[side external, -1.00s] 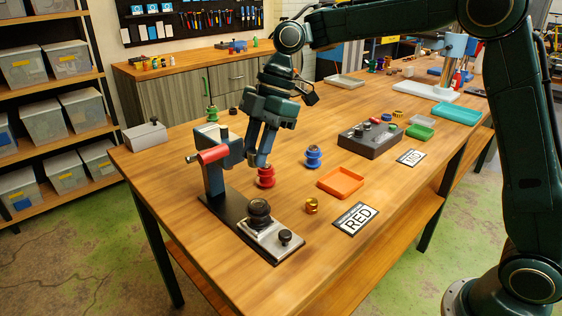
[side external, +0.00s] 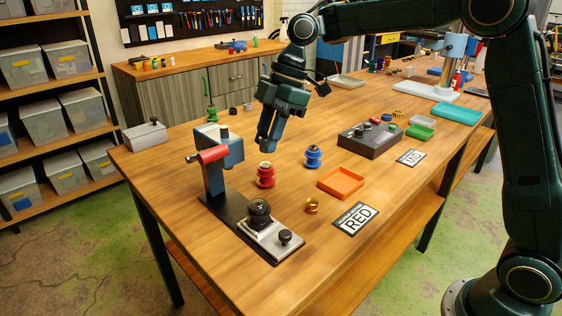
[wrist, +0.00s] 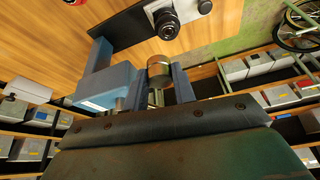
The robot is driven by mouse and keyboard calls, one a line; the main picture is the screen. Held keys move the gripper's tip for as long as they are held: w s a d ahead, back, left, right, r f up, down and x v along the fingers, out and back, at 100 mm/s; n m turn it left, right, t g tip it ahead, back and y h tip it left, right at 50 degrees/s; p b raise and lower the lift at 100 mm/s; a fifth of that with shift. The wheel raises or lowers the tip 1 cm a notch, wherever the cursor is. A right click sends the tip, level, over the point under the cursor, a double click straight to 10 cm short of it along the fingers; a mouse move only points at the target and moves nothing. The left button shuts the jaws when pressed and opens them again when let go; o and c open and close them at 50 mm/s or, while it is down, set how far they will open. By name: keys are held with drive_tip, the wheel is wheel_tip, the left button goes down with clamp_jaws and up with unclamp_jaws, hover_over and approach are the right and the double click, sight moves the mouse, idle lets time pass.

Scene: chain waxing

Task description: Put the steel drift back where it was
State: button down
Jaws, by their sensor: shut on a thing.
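My gripper (side external: 266,146) is tilted above the table, a little behind and above the red spool (side external: 265,178). Its fingers look closed together in the side view. In the wrist view, my gripper (wrist: 158,88) is shut on a short steel cylinder (wrist: 158,72), seemingly the steel drift, with a brownish end. The drift is hidden by the fingers in the side view. The red spool stands upright on the table, apart from the fingers.
A press with a blue head (side external: 233,154) and red handle (side external: 213,154) stands left of my gripper. A blue spool (side external: 313,160), brass part (side external: 311,206), orange tray (side external: 341,194) and RED card (side external: 355,217) lie to the right.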

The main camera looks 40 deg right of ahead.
sight(288, 199)
drive_tip(key=w+d+r+m+t, duration=0.1)
drive_tip(key=w+d+r+m, duration=0.15)
drive_tip(key=d, duration=0.75)
drive_tip(key=shift+m, duration=0.35)
drive_tip(key=shift+s+a+f, duration=0.1)
drive_tip(key=shift+s+f, duration=0.05)
drive_tip(key=shift+f, duration=3.3)
drive_tip(key=shift+s+a+f, duration=0.1)
drive_tip(key=shift+s+f, duration=0.05)
drive_tip(key=shift+f, duration=3.35)
drive_tip(key=shift+s+a+f, duration=0.1)
drive_tip(key=shift+s+f, duration=0.05)
drive_tip(key=shift+f, duration=3.3)
drive_tip(key=shift+f, duration=0.15)
drive_tip(key=c, duration=1.1)
unclamp_jaws()
drive_tip(key=shift+c, duration=0.2)
drive_tip(key=v, duration=1.2)
drive_tip(key=shift+r, duration=0.2)
drive_tip(key=shift+s+a, duration=0.1)
drive_tip(key=shift+a, duration=0.05)
